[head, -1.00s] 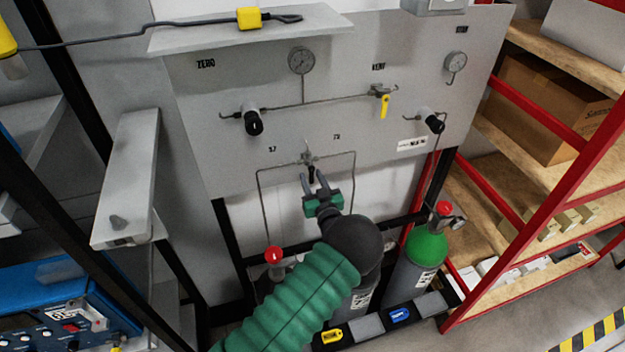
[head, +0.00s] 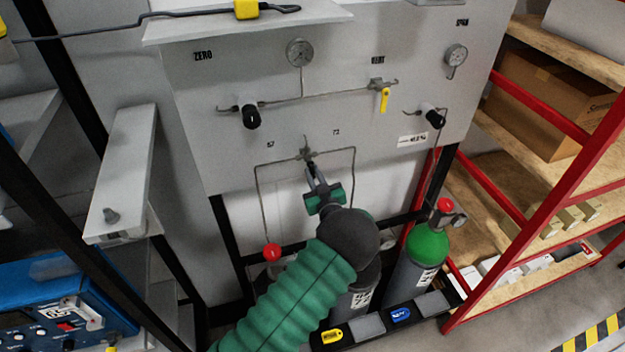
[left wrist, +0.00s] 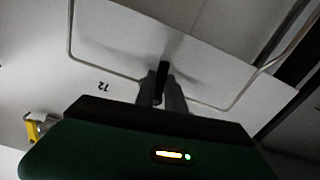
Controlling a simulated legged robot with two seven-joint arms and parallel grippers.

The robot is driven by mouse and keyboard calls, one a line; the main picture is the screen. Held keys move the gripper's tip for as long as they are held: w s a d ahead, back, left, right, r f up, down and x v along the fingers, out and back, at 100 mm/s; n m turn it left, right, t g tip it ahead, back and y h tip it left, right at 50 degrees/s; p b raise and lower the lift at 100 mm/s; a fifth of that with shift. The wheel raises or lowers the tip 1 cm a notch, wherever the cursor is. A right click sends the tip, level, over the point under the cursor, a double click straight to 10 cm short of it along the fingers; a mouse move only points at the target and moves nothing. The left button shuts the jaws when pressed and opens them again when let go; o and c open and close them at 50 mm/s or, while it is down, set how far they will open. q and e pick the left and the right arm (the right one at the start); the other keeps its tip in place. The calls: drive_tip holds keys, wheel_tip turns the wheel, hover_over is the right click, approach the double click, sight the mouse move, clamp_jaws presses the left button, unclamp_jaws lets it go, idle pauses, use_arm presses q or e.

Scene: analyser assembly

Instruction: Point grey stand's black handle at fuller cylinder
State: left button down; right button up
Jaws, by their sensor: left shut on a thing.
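The grey stand (head: 215,150) is an upright panel with gauges and thin pipes. Its black handle (left wrist: 161,78) sits at a small valve below the middle, between labels reading about 57 and 72. My left gripper (head: 315,177) reaches up to it and is shut on the black handle, which shows between the fingers in the left wrist view. The handle's exact angle is partly hidden in the head view. A cylinder with a red knob (head: 271,252) stands below left, mostly hidden by my arm. A green-topped cylinder (head: 428,245) stands below right. My right gripper is not in view.
A yellow-handled valve (head: 384,98), two black knobs (head: 250,117) and two gauges (head: 300,52) are higher on the panel. A red shelf rack (head: 540,205) with boxes stands right. A blue instrument (head: 60,310) is at lower left.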

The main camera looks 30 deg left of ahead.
use_arm(q)
drive_tip(key=shift+w+d+r+n+b, duration=0.35)
drive_tip(key=shift+n+b, duration=2.4)
drive_tip(key=shift+b, duration=1.15)
drive_tip(key=shift+w+d+r+n+b, duration=0.25)
drive_tip(key=shift+r+n+b, duration=0.25)
drive_tip(key=shift+n+b, duration=2.85)
drive_tip(key=shift+w+d+r+n+b, duration=0.35)
drive_tip(key=shift+n+b, duration=1.75)
drive_tip(key=shift+b, duration=2.4)
drive_tip(key=shift+a, duration=0.1)
drive_tip(key=c, duration=1.4)
unclamp_jaws()
drive_tip(key=shift+r, duration=0.15)
drive_tip(key=b+v, duration=0.1)
drive_tip(key=v, duration=1.5)
drive_tip(key=shift+s+d+b, duration=0.15)
drive_tip(key=shift+d+b, duration=0.2)
